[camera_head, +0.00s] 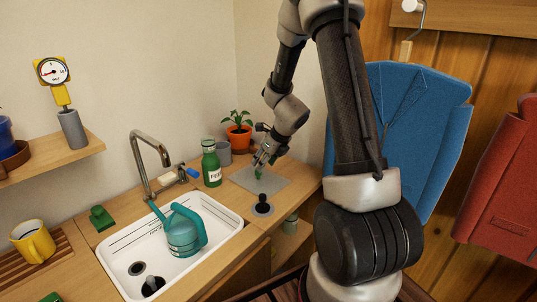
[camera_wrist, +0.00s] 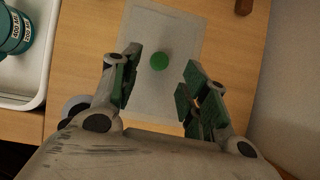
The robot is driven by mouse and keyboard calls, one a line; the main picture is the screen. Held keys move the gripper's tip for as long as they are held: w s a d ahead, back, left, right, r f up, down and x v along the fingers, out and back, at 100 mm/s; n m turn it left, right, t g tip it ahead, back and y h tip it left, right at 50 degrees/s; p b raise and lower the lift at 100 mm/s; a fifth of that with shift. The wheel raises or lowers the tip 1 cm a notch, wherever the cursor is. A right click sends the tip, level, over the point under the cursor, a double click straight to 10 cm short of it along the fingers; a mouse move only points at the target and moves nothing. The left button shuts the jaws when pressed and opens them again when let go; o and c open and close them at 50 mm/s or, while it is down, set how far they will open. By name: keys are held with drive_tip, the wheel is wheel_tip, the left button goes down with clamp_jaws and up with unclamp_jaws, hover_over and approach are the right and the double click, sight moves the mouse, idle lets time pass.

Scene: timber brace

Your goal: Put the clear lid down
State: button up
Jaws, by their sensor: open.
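The clear lid (camera_wrist: 160,20) is a see-through greyish rectangle with a round green knob (camera_wrist: 159,61). In the wrist view it lies flat on the wooden counter. In the head view the lid (camera_head: 273,181) lies right of the sink, below my gripper. My gripper (camera_wrist: 162,75) is open, with green-padded fingers spread left and right of the knob and a gap on both sides. It also shows in the head view (camera_head: 260,162), pointing down at the lid. Part of the lid's near end is hidden by my gripper in the wrist view.
A green bottle (camera_head: 211,165), a grey cup (camera_head: 224,153) and an orange plant pot (camera_head: 239,137) stand behind the lid. A black-knobbed grey disc (camera_head: 262,207) lies in front. The white sink (camera_head: 215,250) holds a teal watering can (camera_head: 182,235). Wall is close on the right.

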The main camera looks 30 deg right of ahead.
drive_tip(key=s+a+r+n, duration=0.2)
drive_tip(key=s+r+n, duration=0.5)
drive_tip(key=r+n, duration=0.15)
drive_tip(key=s+a+r+n, duration=0.3)
drive_tip(key=s+r+n, duration=0.5)
drive_tip(key=r, duration=0.2)
drive_tip(key=s+d+r+n+h, duration=0.1)
drive_tip(key=s+r+n, duration=0.1)
drive_tip(key=s+n, duration=0.6)
drive_tip(key=s+d+r+n+g, duration=0.1)
drive_tip(key=s+r+n, duration=0.1)
drive_tip(key=s+n, duration=0.6)
drive_tip(key=shift+d+r+g+h, duration=0.3)
drive_tip(key=shift+r+h, duration=0.05)
drive_tip(key=shift+h, duration=0.05)
drive_tip(key=shift+s, duration=0.15)
